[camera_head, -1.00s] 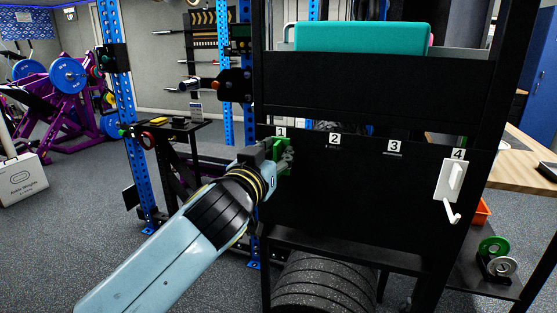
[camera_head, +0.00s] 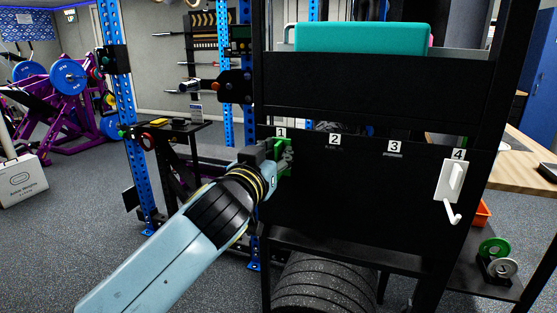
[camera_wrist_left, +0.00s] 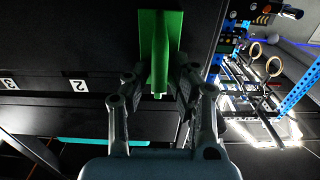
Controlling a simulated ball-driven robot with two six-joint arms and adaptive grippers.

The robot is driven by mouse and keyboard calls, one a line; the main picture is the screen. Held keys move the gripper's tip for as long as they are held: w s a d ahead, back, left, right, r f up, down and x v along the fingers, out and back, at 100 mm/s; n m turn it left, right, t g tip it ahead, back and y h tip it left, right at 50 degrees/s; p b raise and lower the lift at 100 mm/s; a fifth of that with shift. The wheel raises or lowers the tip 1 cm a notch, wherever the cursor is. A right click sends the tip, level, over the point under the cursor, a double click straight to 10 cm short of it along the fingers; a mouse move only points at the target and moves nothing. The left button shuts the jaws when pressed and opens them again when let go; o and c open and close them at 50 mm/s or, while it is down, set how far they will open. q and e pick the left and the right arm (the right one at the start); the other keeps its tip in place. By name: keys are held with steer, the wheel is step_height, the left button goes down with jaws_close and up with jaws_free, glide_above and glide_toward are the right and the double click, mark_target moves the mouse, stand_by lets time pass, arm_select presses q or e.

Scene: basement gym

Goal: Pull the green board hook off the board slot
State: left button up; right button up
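The green board hook (camera_head: 283,157) hangs at slot 1 on the left of the black board (camera_head: 340,195). In the left wrist view the green hook (camera_wrist_left: 160,50) shows its flat back plate against the board and its stem pointing toward my palm. My left gripper (camera_head: 276,156) is at the hook, and its fingers (camera_wrist_left: 160,88) stand on either side of the stem. They look open, with a small gap beside the stem; finger contact is hard to see in the dark. My right gripper is in neither view.
A white hook (camera_head: 452,182) hangs at slot 4. Slots 2 and 3 are bare. A teal box (camera_head: 362,38) sits on the rack above. Black tyres or plates (camera_head: 325,283) lie below the board. A wooden table (camera_head: 535,163) stands at the right.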

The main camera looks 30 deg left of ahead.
mark_target(275, 153)
arm_select(q)
jaws_close()
steer(key=shift+r, duration=0.2)
stand_by(0.4)
steer(key=shift+s+d+f, duration=0.1)
steer(key=shift+s+d, duration=0.05)
steer(key=shift+s, duration=0.35)
steer(key=shift+v, duration=2.05)
